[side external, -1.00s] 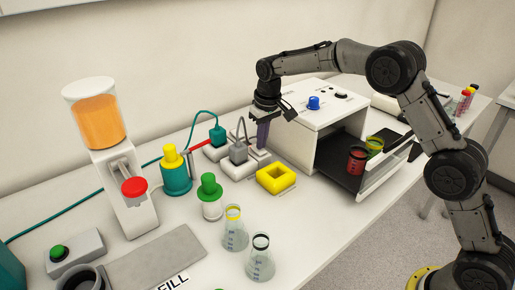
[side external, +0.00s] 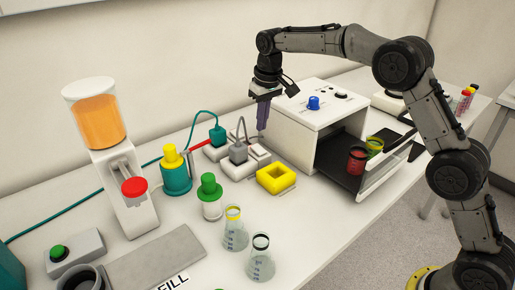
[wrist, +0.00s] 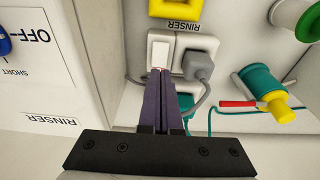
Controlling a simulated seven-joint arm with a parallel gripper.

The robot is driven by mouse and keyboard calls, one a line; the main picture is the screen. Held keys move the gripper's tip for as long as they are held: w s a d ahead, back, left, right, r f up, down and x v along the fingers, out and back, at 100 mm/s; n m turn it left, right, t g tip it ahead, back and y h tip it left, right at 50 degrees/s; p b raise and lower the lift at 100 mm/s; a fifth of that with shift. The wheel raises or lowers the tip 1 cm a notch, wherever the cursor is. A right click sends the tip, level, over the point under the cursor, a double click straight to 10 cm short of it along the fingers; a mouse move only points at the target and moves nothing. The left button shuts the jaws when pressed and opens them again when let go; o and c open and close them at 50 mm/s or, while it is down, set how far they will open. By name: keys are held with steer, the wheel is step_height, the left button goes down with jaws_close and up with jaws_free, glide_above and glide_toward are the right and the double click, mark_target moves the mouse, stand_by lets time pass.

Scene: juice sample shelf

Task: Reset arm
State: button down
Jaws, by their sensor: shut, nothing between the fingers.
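My gripper (side external: 263,116) is shut and empty, with its purple fingers pointing down. It hangs above the white rocker switch (side external: 259,152) beside the grey plug (side external: 239,152) at the back of the table. In the wrist view the closed fingers (wrist: 162,75) reach up to the lower edge of the switch (wrist: 159,50) in the picture, with the grey plug (wrist: 199,65) just right of it. The side external view shows a gap between the fingertips and the switch.
The white machine (side external: 320,110) stands close right of my gripper, its open front holding red and green-yellow beakers. A yellow square holder (side external: 276,179), a green-topped bottle (side external: 210,190), two flasks (side external: 235,235) and a juice dispenser (side external: 98,120) stand on the table. Air above is free.

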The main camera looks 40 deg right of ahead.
steer(key=s+d+r+t, duration=0.1)
steer(key=s+r, duration=0.2)
steer(key=r, duration=0.3)
steer(key=s+r+t, duration=0.1)
steer(key=s+r, duration=0.3)
steer(key=r, duration=0.3)
steer(key=s+d+r+t, duration=0.1)
steer(key=s+r, duration=0.1)
steer(key=s, duration=0.4)
steer(key=s+d+r, duration=0.1)
steer(key=s+r, duration=0.2)
steer(key=s, duration=0.4)
steer(key=s+f+t, duration=0.1)
steer(key=s+f, duration=0.1)
steer(key=s, duration=0.5)
steer(key=s+f, duration=0.3)
steer(key=s, duration=0.4)
steer(key=s+f, duration=0.6)
steer(key=f, duration=0.3)
steer(key=shift+s+d, duration=0.15)
steer(key=shift+s, duration=0.1)
